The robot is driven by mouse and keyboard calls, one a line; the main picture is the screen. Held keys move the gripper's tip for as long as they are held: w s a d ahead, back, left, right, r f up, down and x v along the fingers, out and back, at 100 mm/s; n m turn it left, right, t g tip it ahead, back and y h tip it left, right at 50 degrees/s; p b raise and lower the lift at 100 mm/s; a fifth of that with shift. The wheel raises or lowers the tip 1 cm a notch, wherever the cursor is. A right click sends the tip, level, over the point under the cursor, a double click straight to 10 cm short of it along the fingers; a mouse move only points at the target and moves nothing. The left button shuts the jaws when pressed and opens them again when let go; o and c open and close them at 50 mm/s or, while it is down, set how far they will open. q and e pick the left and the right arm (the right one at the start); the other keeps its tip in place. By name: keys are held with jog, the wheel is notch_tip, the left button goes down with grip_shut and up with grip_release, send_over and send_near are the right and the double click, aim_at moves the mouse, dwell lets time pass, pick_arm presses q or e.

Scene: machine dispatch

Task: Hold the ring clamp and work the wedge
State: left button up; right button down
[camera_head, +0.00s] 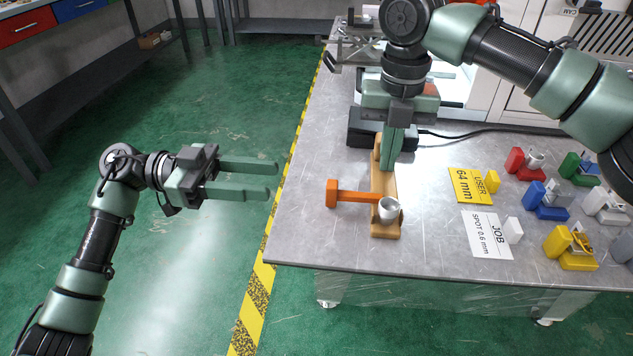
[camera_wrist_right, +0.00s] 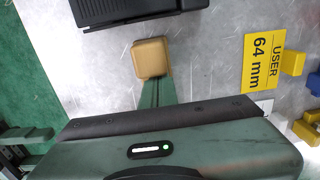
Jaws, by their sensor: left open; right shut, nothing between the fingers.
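A tan wooden ring clamp (camera_head: 384,182) lies on the grey table, lengthwise away from me. A silver ring (camera_head: 389,208) sits at its near end. An orange mallet (camera_head: 350,197) lies across it, head to the left. A tan block end shows in the right wrist view (camera_wrist_right: 152,58); I cannot tell whether it is the wedge or the clamp body. My right gripper (camera_head: 391,162) is shut and empty, pointing down over the clamp's far half and hiding part of it; contact is unclear. My left gripper (camera_head: 275,180) is open and empty, left of the table edge, apart from the clamp.
A yellow "USER 64 mm" card (camera_head: 468,186) and a white "JOB" card (camera_head: 484,240) lie right of the clamp. Several coloured fixtures, such as a red one (camera_head: 516,161) and a yellow one (camera_head: 575,262), stand further right. A black box (camera_head: 358,128) is behind the clamp.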

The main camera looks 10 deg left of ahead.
pick_arm(q)
send_near(354, 195)
jog(key=d, duration=0.2)
jog(key=d+r, duration=0.1)
jog(key=d, duration=0.1)
jog(key=shift+d+r, duration=0.15)
jog(key=shift+c, duration=0.3)
grip_shut()
dwell(1.1)
